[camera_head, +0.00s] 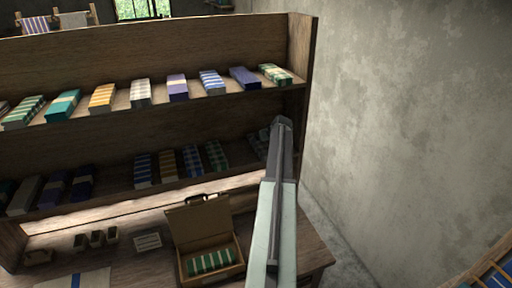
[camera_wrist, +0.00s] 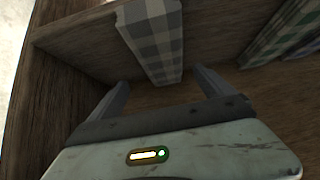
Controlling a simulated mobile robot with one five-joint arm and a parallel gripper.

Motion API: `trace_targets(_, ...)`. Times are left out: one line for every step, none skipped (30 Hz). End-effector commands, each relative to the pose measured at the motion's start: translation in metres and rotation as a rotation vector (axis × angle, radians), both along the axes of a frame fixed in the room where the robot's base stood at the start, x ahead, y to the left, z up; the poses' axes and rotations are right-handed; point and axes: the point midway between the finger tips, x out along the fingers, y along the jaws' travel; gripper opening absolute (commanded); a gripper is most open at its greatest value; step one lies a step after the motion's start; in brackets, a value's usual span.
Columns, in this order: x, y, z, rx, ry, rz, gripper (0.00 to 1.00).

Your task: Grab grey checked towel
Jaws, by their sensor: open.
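The grey checked towel (camera_wrist: 154,42) is a folded block on a wooden shelf, and its near end lies ahead of and between my gripper's fingers in the wrist view. My gripper (camera_wrist: 163,88) is open, with one finger on each side of the towel's line and nothing held. In the head view the towel (camera_head: 259,143) is at the right end of the lower shelf, partly hidden by my arm. My gripper's fingers cannot be made out clearly there.
Green checked towels (camera_wrist: 285,35) lie to the right on the same shelf. The shelf's wooden side panel (camera_wrist: 45,85) is close on the left in the wrist view. An open box (camera_head: 205,238) with a green striped towel stands on the table below.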

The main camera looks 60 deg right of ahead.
Motion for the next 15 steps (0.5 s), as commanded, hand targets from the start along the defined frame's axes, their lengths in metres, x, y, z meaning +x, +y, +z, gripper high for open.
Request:
trace_targets(0.007, -0.003, -0.011, 0.000, 0.000, 0.003, 0.93)
trace_targets(0.010, -0.005, -0.014, 0.000, 0.000, 0.004, 0.93)
trace_targets(0.013, -0.005, -0.016, -0.001, 0.000, 0.005, 0.93)
trace_targets(0.015, -0.005, -0.016, 0.000, 0.000, 0.006, 0.93)
trace_targets(0.015, -0.005, -0.015, -0.001, 0.000, 0.006, 0.93)
trace_targets(0.016, -0.004, -0.015, 0.000, 0.000, 0.007, 0.93)
trace_targets(0.017, -0.004, -0.016, -0.001, 0.000, 0.008, 0.93)
trace_targets(0.018, -0.005, -0.018, -0.001, 0.000, 0.008, 0.93)
trace_targets(0.021, -0.006, -0.023, -0.001, 0.000, 0.009, 0.93)
trace_targets(0.023, -0.008, -0.027, -0.001, 0.000, 0.009, 0.93)
trace_targets(0.026, -0.010, -0.032, -0.001, 0.000, 0.009, 0.93)
trace_targets(0.030, -0.012, -0.038, -0.001, 0.001, 0.010, 0.93)
trace_targets(0.033, -0.014, -0.043, -0.001, 0.001, 0.010, 0.93)
trace_targets(0.036, -0.017, -0.048, -0.001, 0.000, 0.009, 0.93)
trace_targets(0.040, -0.020, -0.052, -0.001, 0.000, 0.009, 0.93)
